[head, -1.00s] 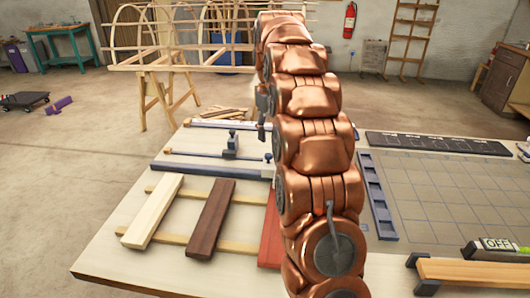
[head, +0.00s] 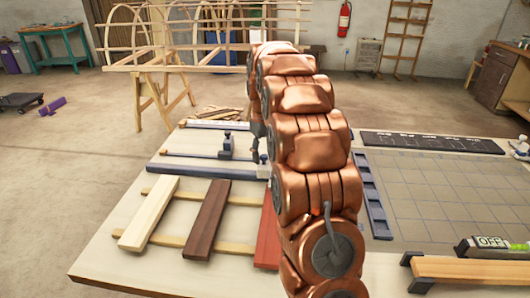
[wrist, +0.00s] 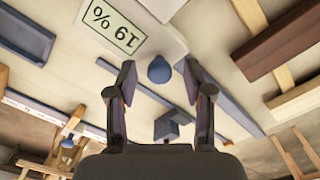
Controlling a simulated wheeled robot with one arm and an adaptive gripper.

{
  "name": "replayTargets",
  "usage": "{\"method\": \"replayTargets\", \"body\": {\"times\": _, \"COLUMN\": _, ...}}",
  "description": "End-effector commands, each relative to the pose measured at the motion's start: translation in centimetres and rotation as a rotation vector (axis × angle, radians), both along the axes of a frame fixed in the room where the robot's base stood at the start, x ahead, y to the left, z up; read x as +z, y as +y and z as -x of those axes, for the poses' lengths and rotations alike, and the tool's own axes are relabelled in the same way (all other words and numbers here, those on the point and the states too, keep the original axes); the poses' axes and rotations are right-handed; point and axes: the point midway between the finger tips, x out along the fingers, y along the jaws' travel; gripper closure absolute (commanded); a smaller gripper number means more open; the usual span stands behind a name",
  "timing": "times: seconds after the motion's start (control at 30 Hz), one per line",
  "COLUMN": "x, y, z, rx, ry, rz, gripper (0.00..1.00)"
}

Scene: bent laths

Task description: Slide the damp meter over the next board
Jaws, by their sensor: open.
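The damp meter (wrist: 113,26) shows in the wrist view as a whitish body with a display reading 19 %. A round blue-grey knob (wrist: 159,69) stands beside the display, between my fingers. My gripper (wrist: 158,76) is open around the knob, with gaps on both sides. A pale board (head: 149,213), a dark brown board (head: 208,217) and a red board (head: 268,234) lie across two battens. The arm covers part of the red board. A dark board (wrist: 278,40) also shows in the wrist view.
Blue bar clamps (head: 200,170) lie on the table behind the boards. A blue compartment rack (head: 373,205) and a gridded mat (head: 440,195) lie right of my arm. A wooden bar (head: 470,270) and a box marked OFF (head: 490,244) are at the front right.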

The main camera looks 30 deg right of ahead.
Motion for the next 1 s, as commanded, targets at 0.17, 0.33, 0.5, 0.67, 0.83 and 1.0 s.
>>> {"method": "replayTargets", "body": {"times": 0.17, "x": 0.01, "y": -0.02, "z": -0.01, "rx": 0.000, "ry": -0.001, "rz": 0.000, "gripper": 0.49}}
{"method": "replayTargets", "body": {"times": 0.33, "x": 0.01, "y": -0.03, "z": -0.01, "rx": 0.000, "ry": -0.001, "rz": 0.000, "gripper": 0.66}}
{"method": "replayTargets", "body": {"times": 0.5, "x": 0.02, "y": -0.03, "z": -0.01, "rx": 0.000, "ry": -0.001, "rz": 0.000, "gripper": 0.84}}
{"method": "replayTargets", "body": {"times": 0.67, "x": 0.02, "y": -0.02, "z": -0.01, "rx": 0.000, "ry": -0.001, "rz": 0.000, "gripper": 1.00}}
{"method": "replayTargets", "body": {"times": 0.83, "x": 0.01, "y": -0.01, "z": -0.01, "rx": 0.000, "ry": 0.000, "rz": 0.000, "gripper": 1.00}}
{"method": "replayTargets", "body": {"times": 1.0, "x": 0.00, "y": -0.01, "z": -0.01, "rx": 0.000, "ry": 0.000, "rz": 0.000, "gripper": 1.00}}
